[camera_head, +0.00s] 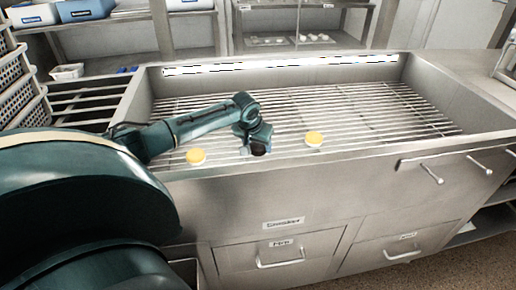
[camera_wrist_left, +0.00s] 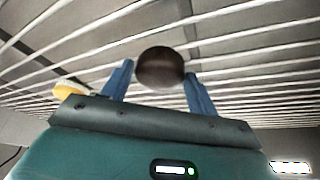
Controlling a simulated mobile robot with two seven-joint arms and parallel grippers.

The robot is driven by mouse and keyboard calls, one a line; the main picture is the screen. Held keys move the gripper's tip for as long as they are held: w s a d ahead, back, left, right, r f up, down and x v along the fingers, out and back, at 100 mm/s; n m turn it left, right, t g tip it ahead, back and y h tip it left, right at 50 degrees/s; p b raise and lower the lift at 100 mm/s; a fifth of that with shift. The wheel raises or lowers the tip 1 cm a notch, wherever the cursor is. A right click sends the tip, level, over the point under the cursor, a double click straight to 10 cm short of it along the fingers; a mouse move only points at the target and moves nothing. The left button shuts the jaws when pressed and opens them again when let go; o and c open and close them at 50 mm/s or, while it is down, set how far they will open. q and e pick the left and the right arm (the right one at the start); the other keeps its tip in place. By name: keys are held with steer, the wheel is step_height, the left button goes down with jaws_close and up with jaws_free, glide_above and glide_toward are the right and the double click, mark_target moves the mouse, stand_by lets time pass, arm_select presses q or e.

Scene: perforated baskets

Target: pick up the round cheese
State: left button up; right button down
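A dark brown, round object (camera_wrist_left: 160,67) sits at the fingertips of my left gripper (camera_wrist_left: 159,73) in the left wrist view. The blue fingers stand apart on either side of it, with what looks like a narrow gap at each side. In the head view my left gripper (camera_head: 257,146) points down at the grill's front edge, with the dark object (camera_head: 258,149) mostly hidden under it. Two yellow, round, cheese-like pieces lie on the grill: one left of the gripper (camera_head: 196,156), one right of it (camera_head: 313,138). My right gripper is not in view.
The metal grill (camera_head: 375,105) has raised steel walls on its sides and back. Its right half is clear. Perforated baskets (camera_head: 20,90) are stacked at the left. Handles (camera_head: 432,174) stick out from the counter front. Shelves with bins (camera_head: 85,9) stand behind.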

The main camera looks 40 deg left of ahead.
arm_select(q)
steer(key=c, duration=0.6)
steer(key=shift+r, duration=0.1)
